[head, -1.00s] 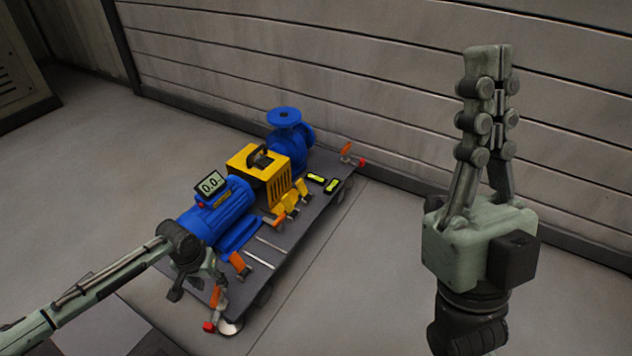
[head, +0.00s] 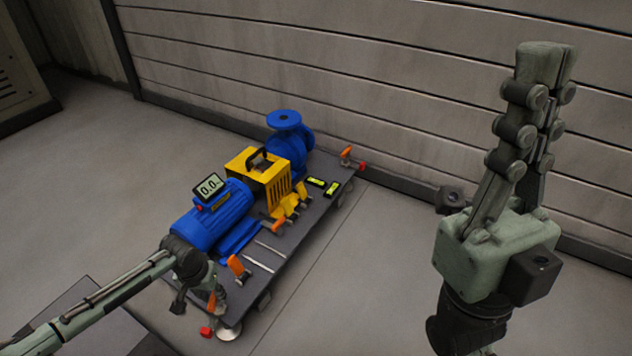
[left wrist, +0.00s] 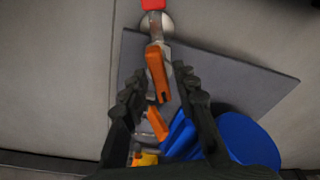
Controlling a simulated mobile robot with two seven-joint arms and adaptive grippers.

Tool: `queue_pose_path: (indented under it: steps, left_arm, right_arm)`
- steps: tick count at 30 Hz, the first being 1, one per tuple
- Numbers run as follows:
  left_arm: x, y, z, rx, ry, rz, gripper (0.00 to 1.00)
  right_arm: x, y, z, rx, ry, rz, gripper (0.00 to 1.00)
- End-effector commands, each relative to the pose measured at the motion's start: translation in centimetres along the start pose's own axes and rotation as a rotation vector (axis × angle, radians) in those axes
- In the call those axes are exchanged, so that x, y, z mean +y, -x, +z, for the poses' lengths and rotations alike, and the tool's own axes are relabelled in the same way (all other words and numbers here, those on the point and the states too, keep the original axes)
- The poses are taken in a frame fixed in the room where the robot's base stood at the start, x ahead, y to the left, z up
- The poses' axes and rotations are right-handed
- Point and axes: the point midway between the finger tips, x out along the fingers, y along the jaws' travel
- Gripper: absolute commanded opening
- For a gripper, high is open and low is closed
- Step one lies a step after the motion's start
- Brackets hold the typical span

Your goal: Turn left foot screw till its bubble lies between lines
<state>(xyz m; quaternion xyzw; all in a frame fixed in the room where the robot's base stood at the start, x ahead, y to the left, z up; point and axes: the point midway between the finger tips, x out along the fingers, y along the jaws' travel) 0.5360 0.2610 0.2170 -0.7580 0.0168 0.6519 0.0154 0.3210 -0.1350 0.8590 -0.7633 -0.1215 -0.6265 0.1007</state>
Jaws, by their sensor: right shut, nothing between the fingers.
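The skid's near-left end carries a foot screw with a red end (head: 206,332), which also shows at the top of the left wrist view (left wrist: 153,4), and a pale round foot (head: 229,333). An orange lever (left wrist: 157,72) lies beside it. My left gripper (head: 205,298) is over this end; in the left wrist view its fingers (left wrist: 160,78) are open, one on each side of the orange lever, with no clear grip. Two small levels with yellow-green vials (head: 316,182) (head: 333,188) lie on the skid; their bubbles are too small to read. My right gripper (head: 546,65) is shut and empty, raised at the right.
The dark skid plate (head: 283,247) carries a blue motor (head: 222,219) with a display reading 0.0 (head: 210,187), a yellow guard (head: 270,178) and a blue pump (head: 290,145). Another orange lever (head: 346,152) and red end (head: 362,166) are at the far corner. Floor in front is clear.

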Motion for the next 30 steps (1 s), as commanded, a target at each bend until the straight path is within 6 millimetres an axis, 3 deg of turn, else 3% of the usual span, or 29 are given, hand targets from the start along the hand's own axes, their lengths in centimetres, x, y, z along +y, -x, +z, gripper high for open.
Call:
queue_pose_path:
  steps: [1,6,11,21,30]
  left_arm:
    - [0.0,0.0,0.0,0.000,0.000,0.000,0.19]
    - [0.0,0.0,0.0,0.000,0.000,0.000,0.00]
    - [0.0,0.1,0.0,-0.001,0.005,-0.001,0.00]
    - [0.1,0.4,0.0,-0.004,0.201,-0.029,0.00]
    - [-0.1,0.0,0.1,-0.002,0.249,-0.039,0.00]
  right_arm:
    - [0.0,0.0,0.0,0.000,0.000,0.000,0.00]
    - [0.0,0.0,0.0,0.000,0.000,0.000,0.00]
    - [0.0,-0.2,0.0,-0.003,0.000,-0.002,0.00]
    - [0.0,-3.3,-0.6,-0.002,0.000,-0.001,0.00]
    - [0.0,-3.4,-0.6,-0.002,0.000,0.000,0.00]
